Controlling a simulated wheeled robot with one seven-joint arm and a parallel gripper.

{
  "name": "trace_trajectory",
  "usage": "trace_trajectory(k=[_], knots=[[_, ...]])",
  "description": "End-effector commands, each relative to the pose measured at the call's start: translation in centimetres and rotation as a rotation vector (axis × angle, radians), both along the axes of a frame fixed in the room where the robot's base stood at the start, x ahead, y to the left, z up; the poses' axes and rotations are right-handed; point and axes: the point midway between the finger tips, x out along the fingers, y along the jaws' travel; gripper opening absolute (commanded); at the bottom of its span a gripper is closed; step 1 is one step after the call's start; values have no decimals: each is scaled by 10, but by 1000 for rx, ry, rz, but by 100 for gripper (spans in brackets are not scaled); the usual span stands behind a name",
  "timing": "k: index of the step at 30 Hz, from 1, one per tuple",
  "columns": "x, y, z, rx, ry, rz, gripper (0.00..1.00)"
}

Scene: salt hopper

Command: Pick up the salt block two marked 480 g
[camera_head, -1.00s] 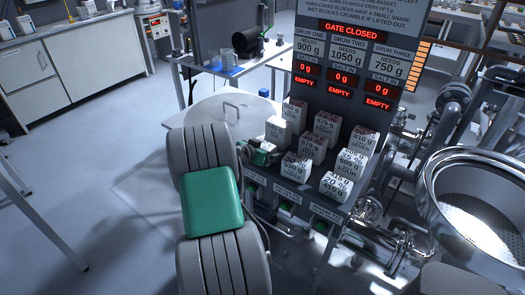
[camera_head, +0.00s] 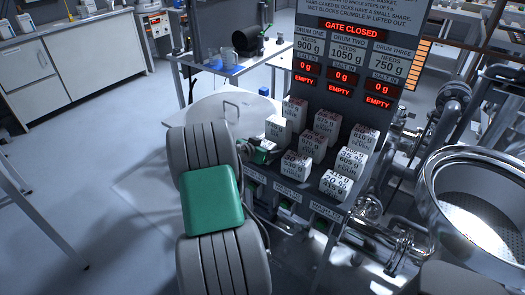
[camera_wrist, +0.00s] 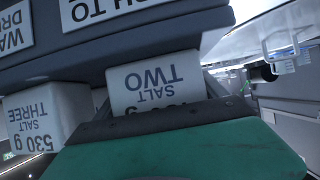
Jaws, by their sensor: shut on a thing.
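My gripper (camera_head: 266,146) is at the left side of the group of white salt blocks on the panel's ledge. It is shut on a white block marked SALT TWO (camera_wrist: 157,82), its lettering upside down in the wrist view. The weight's first digit is hidden by the gripper's dark edge; the rest looks like 80 g. In the head view this block (camera_head: 278,129) is the leftmost, by the fingers. I cannot tell whether it still touches the ledge. A block marked SALT THREE 530 g (camera_wrist: 40,118) stands close to its left in the wrist view.
Several other blocks (camera_head: 313,146) stand close to the right. A grey panel (camera_head: 340,105) reads gate closed, with all three drums empty.

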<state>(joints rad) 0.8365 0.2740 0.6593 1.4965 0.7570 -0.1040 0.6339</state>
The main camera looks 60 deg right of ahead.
Motion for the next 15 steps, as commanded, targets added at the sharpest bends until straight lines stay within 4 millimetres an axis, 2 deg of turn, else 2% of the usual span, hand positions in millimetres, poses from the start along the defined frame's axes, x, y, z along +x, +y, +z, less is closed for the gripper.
trace_trajectory(k=[1, 7, 15], knots=[[0, 0, 0, 0, -1, 0, 29], [0, 0, 0, -1, -1, 0, 13], [1, -1, 4, -5, -3, 0, 13]])
